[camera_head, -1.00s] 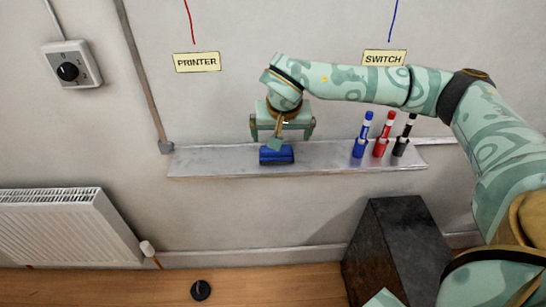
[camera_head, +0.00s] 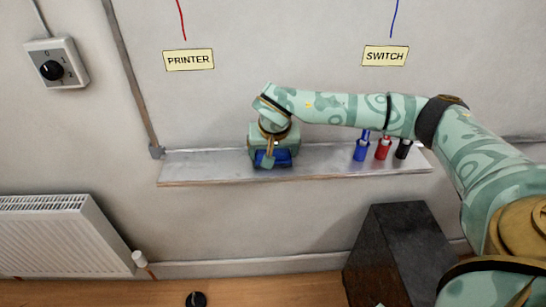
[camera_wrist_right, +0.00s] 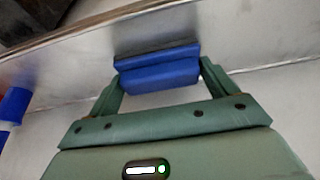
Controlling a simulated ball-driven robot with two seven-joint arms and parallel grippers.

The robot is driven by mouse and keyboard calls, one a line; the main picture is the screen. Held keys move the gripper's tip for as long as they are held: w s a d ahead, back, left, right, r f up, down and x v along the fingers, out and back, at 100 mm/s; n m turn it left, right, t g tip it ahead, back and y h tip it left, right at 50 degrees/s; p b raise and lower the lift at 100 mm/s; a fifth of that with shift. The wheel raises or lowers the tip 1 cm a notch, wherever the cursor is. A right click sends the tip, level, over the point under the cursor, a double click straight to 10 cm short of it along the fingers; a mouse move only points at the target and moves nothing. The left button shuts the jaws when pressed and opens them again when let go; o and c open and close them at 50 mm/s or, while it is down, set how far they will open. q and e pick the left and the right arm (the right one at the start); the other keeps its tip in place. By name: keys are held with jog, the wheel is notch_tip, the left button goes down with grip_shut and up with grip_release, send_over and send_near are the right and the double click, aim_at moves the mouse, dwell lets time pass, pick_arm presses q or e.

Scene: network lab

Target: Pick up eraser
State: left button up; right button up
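The eraser (camera_head: 273,159) is a blue block with a dark grey strip along its back side. It is on the metal wall shelf (camera_head: 215,168), left of the markers. My right gripper (camera_head: 272,157) is down at the shelf around the eraser and hides part of it in the head view. In the right wrist view the eraser (camera_wrist_right: 160,73) sits between the two green fingers of the gripper (camera_wrist_right: 160,75). The fingers meet its two ends with no clear gap. The eraser still appears to be at shelf height. My left gripper is not in view.
Blue (camera_head: 361,150), red (camera_head: 383,150) and black (camera_head: 403,150) markers stand in holders on the shelf, partly behind my right arm. A dark box (camera_head: 400,250) stands below. A radiator (camera_head: 60,240) is at the left. The shelf between eraser and markers is clear.

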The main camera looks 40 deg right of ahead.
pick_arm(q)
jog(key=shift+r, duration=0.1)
pick_arm(e)
jog(key=shift+r, duration=0.35)
notch_tip(320, 180, up, 3)
jog(key=shift+f+p, duration=0.1)
jog(key=shift+p, duration=0.85)
pick_arm(q)
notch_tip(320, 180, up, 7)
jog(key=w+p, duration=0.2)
jog(key=p, duration=0.3)
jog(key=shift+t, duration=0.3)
pick_arm(e)
jog(key=s+a+r, duration=0.3)
jog(key=s+r, duration=0.6)
jog(key=s, duration=0.4)
jog(key=shift+s+a+r, duration=0.25)
jog(key=shift+a, duration=0.1)
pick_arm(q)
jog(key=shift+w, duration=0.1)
